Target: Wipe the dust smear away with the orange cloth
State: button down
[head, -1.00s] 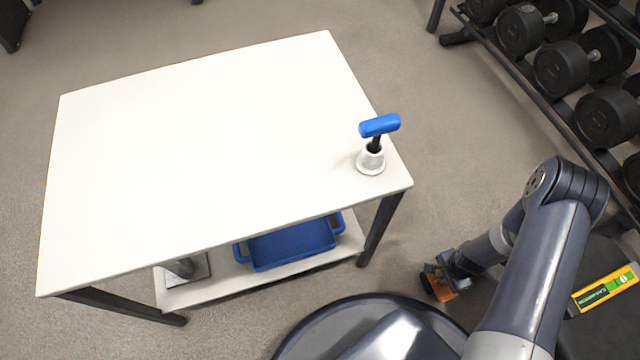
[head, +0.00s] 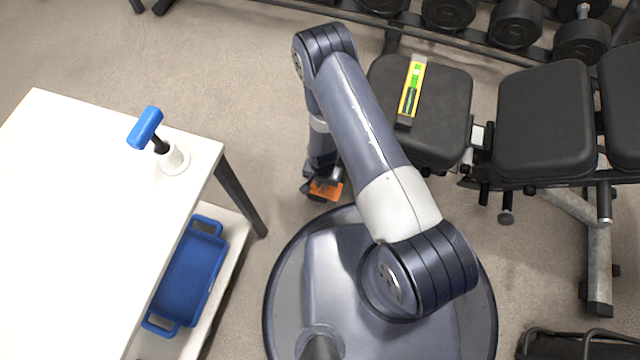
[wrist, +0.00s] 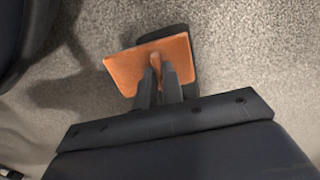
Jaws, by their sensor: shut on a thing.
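The orange cloth (wrist: 128,68) is in my gripper (wrist: 158,80), whose two dark fingers are shut on a pinched fold at its middle. In the head view the cloth (head: 326,190) shows as a small orange patch beside my base, low over the floor, with my gripper (head: 318,182) partly hidden by the arm. In the wrist view grey carpet lies behind the cloth. I see no dust smear in either view.
A white table (head: 60,200) stands at the left, with a blue-handled tool in a white holder (head: 172,160) near its corner and a blue tray (head: 190,275) on its lower shelf. A black bench (head: 545,110) is at the right; a yellow-green level (head: 412,88) lies on its seat.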

jog(key=shift+f, duration=0.3)
jog(key=shift+a, duration=0.1)
jog(key=shift+w+a+r+b, duration=0.1)
jog(key=shift+w+a+b, duration=0.2)
jog(key=shift+a, duration=0.35)
jog(key=shift+w+a+f+b, duration=0.15)
jog(key=shift+a+b, duration=0.25)
jog(key=shift+a, duration=0.3)
jog(key=shift+w+a+r+b, duration=0.15)
jog(key=shift+w+a+b, duration=0.15)
jog(key=shift+a, duration=0.35)
jog(key=shift+s, duration=0.1)
jog(key=shift+s+d, duration=0.25)
jog(key=shift+d, duration=0.45)
jog(key=shift+s+d, duration=0.25)
jog(key=shift+d, duration=0.45)
jog(key=shift+s+d, duration=0.25)
jog(key=shift+d, duration=0.45)
jog(key=shift+a, duration=0.1)
jog(key=shift+w+a+b, duration=0.25)
jog(key=shift+a+b, duration=0.05)
jog(key=shift+a, duration=0.35)
jog(key=shift+w+a+b, duration=0.3)
jog(key=shift+a+b, duration=0.05)
jog(key=shift+a, duration=0.35)
jog(key=shift+w+a+b, duration=0.25)
jog(key=shift+a+b, duration=0.05)
jog(key=shift+a, duration=0.35)
